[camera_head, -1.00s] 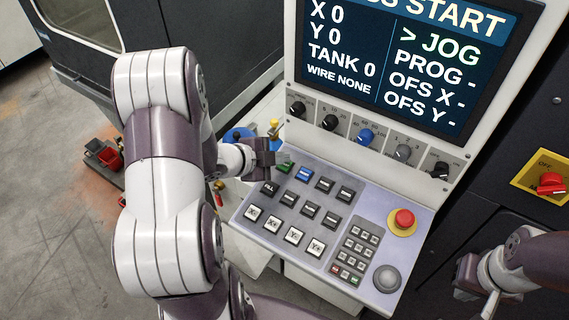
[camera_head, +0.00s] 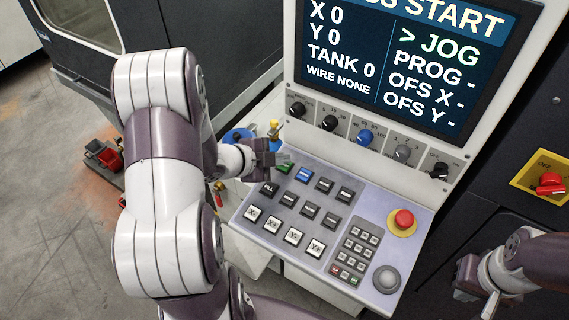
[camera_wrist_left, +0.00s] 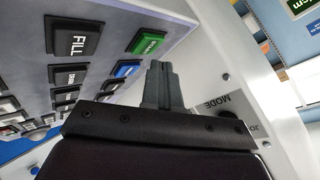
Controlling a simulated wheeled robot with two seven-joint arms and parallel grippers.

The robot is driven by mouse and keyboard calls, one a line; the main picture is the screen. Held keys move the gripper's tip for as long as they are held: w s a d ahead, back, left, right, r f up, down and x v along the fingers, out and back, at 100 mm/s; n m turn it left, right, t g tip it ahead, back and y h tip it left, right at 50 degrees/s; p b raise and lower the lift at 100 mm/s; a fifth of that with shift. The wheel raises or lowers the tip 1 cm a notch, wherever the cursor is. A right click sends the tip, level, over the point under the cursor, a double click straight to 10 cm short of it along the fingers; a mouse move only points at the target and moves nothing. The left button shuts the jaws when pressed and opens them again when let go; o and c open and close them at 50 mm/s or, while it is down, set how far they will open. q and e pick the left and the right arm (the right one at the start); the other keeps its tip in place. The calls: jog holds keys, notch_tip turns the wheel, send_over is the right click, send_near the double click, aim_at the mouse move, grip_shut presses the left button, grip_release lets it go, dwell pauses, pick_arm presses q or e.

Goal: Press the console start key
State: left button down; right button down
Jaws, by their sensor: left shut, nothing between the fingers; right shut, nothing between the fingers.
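The console (camera_head: 370,187) has a sloped key panel below a screen that reads START at the top and JOG. The green key (camera_head: 285,167) sits at the panel's upper left, beside the blue key; it also shows in the left wrist view (camera_wrist_left: 147,41), its label too blurred to read surely. My left gripper (camera_head: 284,158) is shut and empty at the panel's upper left edge, close to the green key. In the left wrist view its shut fingers (camera_wrist_left: 159,82) show beside the green key; I cannot tell whether they touch. My right gripper (camera_head: 490,306) is shut and empty at lower right.
A red emergency button (camera_head: 403,218) and a grey round knob (camera_head: 387,279) stand on the panel's right side. A row of knobs (camera_head: 365,137) runs under the screen. A red switch on a yellow plate (camera_head: 550,183) is at far right.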

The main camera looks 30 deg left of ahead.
pick_arm(q)
jog(key=shift+f, duration=0.15)
dwell(0.4)
jog(key=shift+w+f+b, duration=0.1)
jog(key=shift+f+b, duration=0.2)
jog(key=shift+f+b, duration=0.35)
dwell(0.6)
jog(key=shift+r, duration=0.1)
jog(key=shift+r+p, duration=0.65)
jog(key=shift+p, duration=0.15)
jog(key=r+p, duration=0.2)
jog(key=s+r+p, duration=0.1)
jog(key=r+p, duration=0.1)
jog(key=r, duration=0.1)
jog(key=shift+s+p, duration=0.15)
jog(key=shift+p, duration=0.15)
